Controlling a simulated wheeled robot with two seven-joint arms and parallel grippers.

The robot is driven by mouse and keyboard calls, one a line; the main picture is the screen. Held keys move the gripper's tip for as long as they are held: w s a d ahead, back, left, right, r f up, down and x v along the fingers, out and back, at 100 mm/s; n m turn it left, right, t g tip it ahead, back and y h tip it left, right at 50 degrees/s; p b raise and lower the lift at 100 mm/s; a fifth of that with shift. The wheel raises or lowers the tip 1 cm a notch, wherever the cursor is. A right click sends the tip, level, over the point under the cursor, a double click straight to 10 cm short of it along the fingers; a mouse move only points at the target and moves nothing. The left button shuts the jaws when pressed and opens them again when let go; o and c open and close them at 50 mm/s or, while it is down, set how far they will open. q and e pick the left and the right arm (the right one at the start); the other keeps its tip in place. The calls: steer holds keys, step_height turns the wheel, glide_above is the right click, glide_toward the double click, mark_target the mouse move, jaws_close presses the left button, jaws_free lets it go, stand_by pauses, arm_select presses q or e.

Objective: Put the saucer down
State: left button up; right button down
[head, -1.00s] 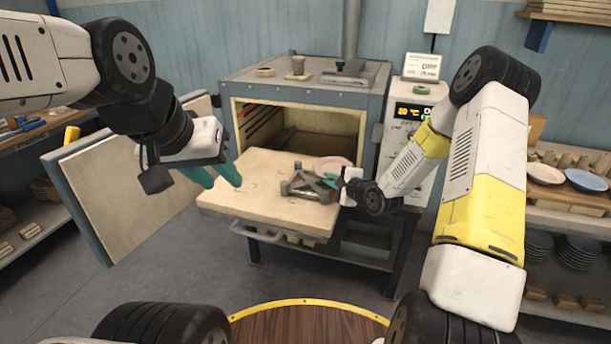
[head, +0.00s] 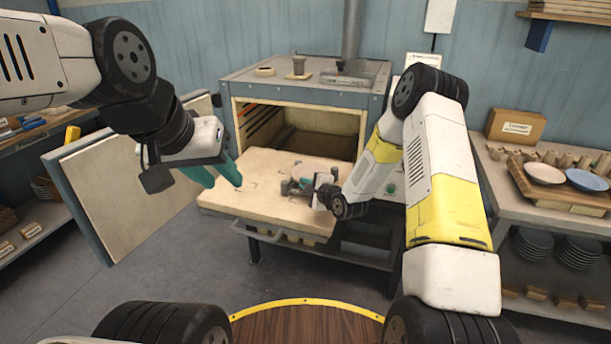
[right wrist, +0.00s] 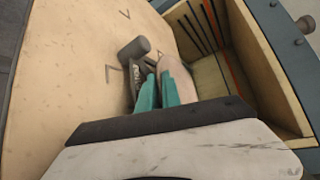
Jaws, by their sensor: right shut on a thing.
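The pale pink saucer (head: 318,164) shows over the cream shelf just in front of the kiln opening, partly hidden by my right gripper. In the right wrist view the saucer (right wrist: 179,82) is seen nearly edge-on, tilted, with its rim at the teal fingers. My right gripper (head: 306,183) is shut on the saucer; its fingers also show in the right wrist view (right wrist: 157,90). A grey stand with stubby posts (head: 286,187) is on the shelf at the fingers, partly covered. I cannot tell whether the saucer touches it. My left gripper (head: 218,176) is open and empty, left of the shelf.
The cream shelf (head: 255,208) juts out from the open kiln (head: 300,85). The kiln door (head: 125,195) stands open at left. The shelf's left part is bare.

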steer(key=c, duration=2)
jaws_free()
steer(key=shift+f, duration=0.15)
steer(key=o, duration=0.5)
